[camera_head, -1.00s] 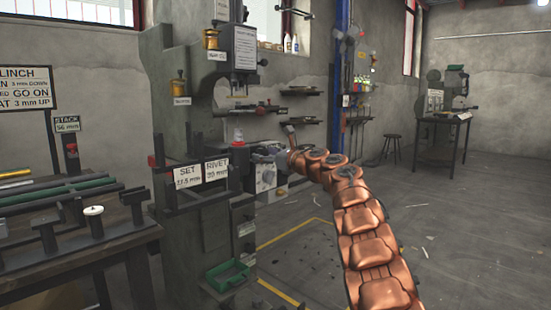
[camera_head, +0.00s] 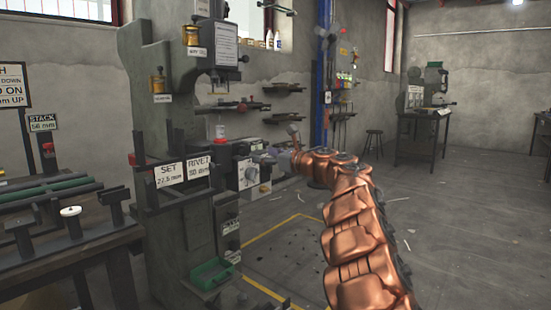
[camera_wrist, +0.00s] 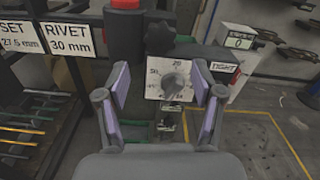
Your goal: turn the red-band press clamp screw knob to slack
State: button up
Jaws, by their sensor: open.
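The large grey press (camera_head: 185,150) stands left of centre in the head view. In the head view the plate (camera_head: 248,174) is beside my gripper (camera_head: 277,162).
A red cap (camera_wrist: 126,4) on a dark post stands above left of the knob. A dark rounded part (camera_wrist: 159,37) sits just above the plate. "SET" and "RIVET" signs (camera_wrist: 66,38) hang at the left. A counter box (camera_wrist: 238,42) is at the right. Floor at right is open.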

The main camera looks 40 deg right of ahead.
jog(key=shift+v, duration=1.95)
